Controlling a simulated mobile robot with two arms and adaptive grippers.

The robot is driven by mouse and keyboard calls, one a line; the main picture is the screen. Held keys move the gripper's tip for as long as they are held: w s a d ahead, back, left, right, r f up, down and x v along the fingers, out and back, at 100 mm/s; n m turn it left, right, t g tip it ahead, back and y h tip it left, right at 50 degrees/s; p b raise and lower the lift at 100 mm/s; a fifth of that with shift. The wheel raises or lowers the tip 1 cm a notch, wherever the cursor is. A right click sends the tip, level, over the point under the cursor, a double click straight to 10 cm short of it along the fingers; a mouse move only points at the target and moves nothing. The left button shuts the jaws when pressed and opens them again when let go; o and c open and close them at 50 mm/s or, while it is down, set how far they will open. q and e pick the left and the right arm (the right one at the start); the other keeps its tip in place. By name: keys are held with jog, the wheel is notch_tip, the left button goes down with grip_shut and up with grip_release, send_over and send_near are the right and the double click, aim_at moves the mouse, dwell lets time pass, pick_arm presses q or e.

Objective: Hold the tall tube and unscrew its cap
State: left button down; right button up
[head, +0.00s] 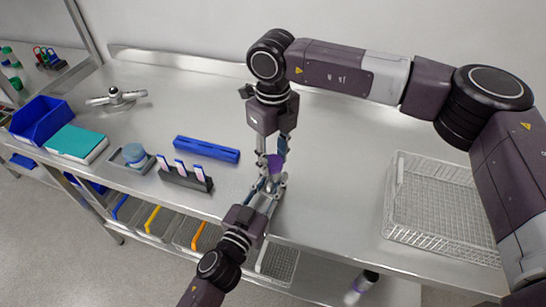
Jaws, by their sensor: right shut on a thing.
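The tall tube's purple cap (275,162) shows near the front edge of the steel bench, between my two grippers. My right gripper (272,155) reaches down from above, and its fingers are shut on the cap. My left gripper (271,182) comes up from the front, just below the cap, with its fingers at the tube. The tube's body is mostly hidden by the fingers, and I cannot tell whether the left fingers press on it. The tube seems roughly upright.
A dark rack (186,180) with several small tubes and a blue rack (206,149) stand left of my grippers. A wire basket (440,242) is at the right. A teal book (77,142) and a blue bin (40,118) are far left. The back middle is clear.

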aim_at(273, 161)
jog(key=n, duration=0.6)
jog(key=shift+r, duration=0.25)
dwell(0.3)
jog(key=shift+r, duration=0.9)
jog(key=shift+r, duration=2)
pick_arm(q)
jog(key=c, duration=1.5)
grip_release()
